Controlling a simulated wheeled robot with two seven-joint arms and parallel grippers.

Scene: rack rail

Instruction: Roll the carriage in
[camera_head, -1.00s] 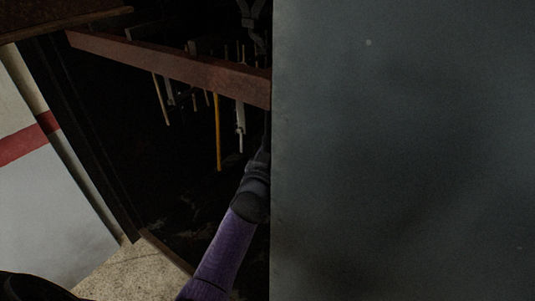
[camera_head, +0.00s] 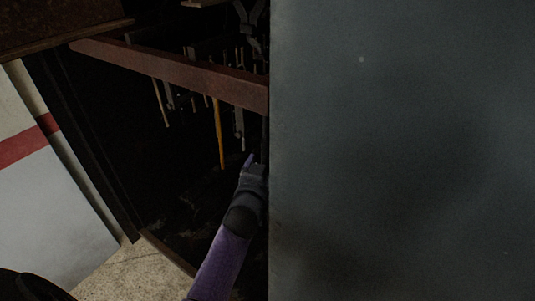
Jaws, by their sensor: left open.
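A reddish-brown rail or beam (camera_head: 170,72) slants across the dark rack opening, from upper left to the edge of a large grey panel. Behind and below it hang several thin rods and grey pieces, among them a yellow-orange rod (camera_head: 219,135) and a grey bar (camera_head: 240,125). I cannot tell which of these, if any, is the carriage. My left gripper (camera_head: 250,162) is open, at the end of my purple arm, below the rail and close to the panel's left edge. Its fingers are dark and partly hidden; I see nothing held in it. My right gripper is not in view.
The large grey panel (camera_head: 400,150) fills the right half and hides what is behind it. A dark upright post (camera_head: 85,150) bounds the opening on the left. Beyond it are a white wall with a red stripe (camera_head: 22,146) and a speckled floor (camera_head: 130,275).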

